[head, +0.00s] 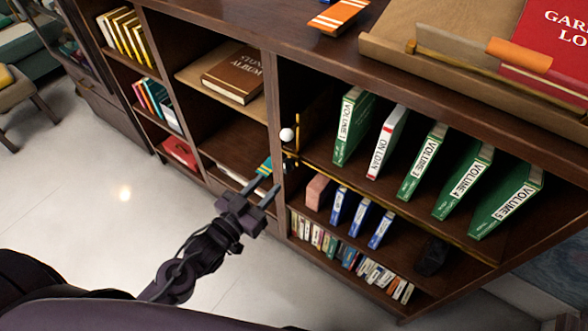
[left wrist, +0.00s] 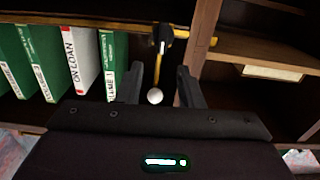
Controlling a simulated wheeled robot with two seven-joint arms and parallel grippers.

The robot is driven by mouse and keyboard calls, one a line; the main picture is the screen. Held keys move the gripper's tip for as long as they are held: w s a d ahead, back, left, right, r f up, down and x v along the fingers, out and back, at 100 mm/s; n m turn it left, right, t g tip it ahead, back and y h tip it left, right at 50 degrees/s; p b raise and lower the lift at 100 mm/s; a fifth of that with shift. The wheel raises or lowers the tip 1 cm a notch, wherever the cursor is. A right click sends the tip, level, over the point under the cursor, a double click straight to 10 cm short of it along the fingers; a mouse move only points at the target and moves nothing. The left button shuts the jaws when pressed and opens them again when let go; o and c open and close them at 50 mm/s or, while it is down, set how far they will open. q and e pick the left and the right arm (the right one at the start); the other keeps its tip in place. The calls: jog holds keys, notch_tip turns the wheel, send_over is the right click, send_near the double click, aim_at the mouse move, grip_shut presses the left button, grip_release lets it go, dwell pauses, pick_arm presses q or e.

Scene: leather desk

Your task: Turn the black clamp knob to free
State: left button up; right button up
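In the left wrist view a black clamp knob (left wrist: 163,36) sits on a brass rail (left wrist: 110,27) along the shelf. A thin brass rod runs from it to a white ball (left wrist: 155,96). My left gripper (head: 267,180) is open and empty, short of the upright. In the left wrist view its fingers (left wrist: 160,87) stand apart, with the white ball seen between them and the knob beyond. My right gripper is not in view.
Green volumes (head: 420,165) and a white "ON LOAN" book (head: 388,140) stand on the shelf right of the rod. Smaller blue books (head: 360,215) stand below. A wooden tray (head: 400,45) lies on top. Open floor (head: 90,190) lies left of my arm.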

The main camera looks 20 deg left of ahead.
aim_at(284, 164)
pick_arm(q)
jog(key=x, duration=0.7)
jog(key=shift+a, duration=0.15)
jog(key=shift+w, duration=0.25)
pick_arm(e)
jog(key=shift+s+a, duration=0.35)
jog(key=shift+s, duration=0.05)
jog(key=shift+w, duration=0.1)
pick_arm(q)
jog(key=c, duration=0.7)
jog(key=shift+o, duration=0.2)
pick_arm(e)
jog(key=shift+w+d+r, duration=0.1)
